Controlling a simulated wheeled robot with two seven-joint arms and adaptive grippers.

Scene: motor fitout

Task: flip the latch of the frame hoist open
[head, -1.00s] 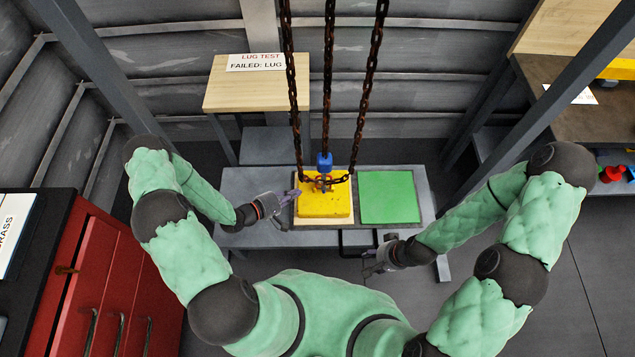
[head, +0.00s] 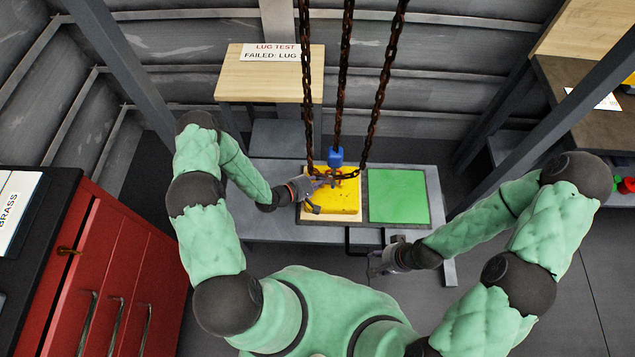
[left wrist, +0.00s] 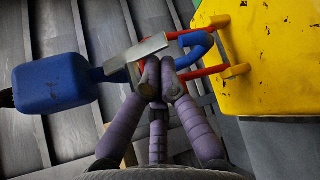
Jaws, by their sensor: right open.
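The frame hoist's blue hook block (head: 336,156) hangs on a rusty chain over a yellow block (head: 345,203). In the left wrist view the blue block (left wrist: 50,88) is at the left. The blue hook (left wrist: 198,48) curves around the red bail (left wrist: 210,72) of the yellow block (left wrist: 265,55). A grey flat latch (left wrist: 138,52) reaches from the blue block towards the hook tip. My left gripper (left wrist: 160,72) has its fingertips together just below the latch; I cannot tell whether they touch it. My right gripper (head: 374,264) is open and empty, in front of the table.
The yellow block stands on the grey table (head: 275,228), beside a green pad (head: 398,196). Side chains (head: 372,95) hang close to my left gripper. A wooden stand (head: 268,80) is behind, a red cabinet (head: 95,270) at the left.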

